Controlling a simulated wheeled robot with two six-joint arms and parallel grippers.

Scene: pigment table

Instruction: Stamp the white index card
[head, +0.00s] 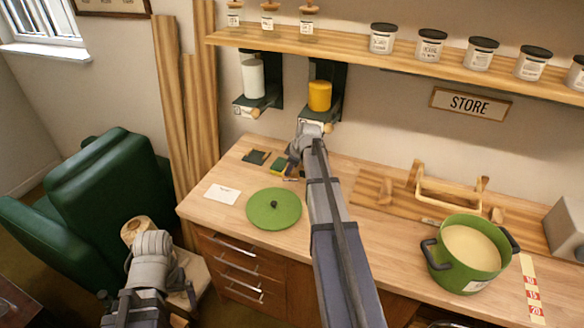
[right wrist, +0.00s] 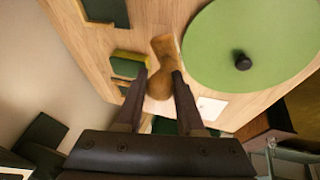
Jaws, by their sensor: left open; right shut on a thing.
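The white index card (head: 221,195) lies flat on the table's left part, left of the green lid; it also shows in the right wrist view (right wrist: 212,107). My right gripper (head: 291,174) is over the table behind the lid. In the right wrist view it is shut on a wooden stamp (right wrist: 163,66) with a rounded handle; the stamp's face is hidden. A green pad with a yellow edge (head: 279,164) lies beside the gripper, and a dark pad (head: 256,157) lies further left. My left gripper (head: 150,248) is off the table at lower left, empty; its fingertips are hard to make out.
The round green lid (head: 273,209) with a dark knob lies between my right arm and the card. A green pot (head: 468,255) and a wooden rack (head: 447,192) stand at the right. Wall holders with a white jar (head: 253,78) and yellow jar (head: 320,96) hang behind.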

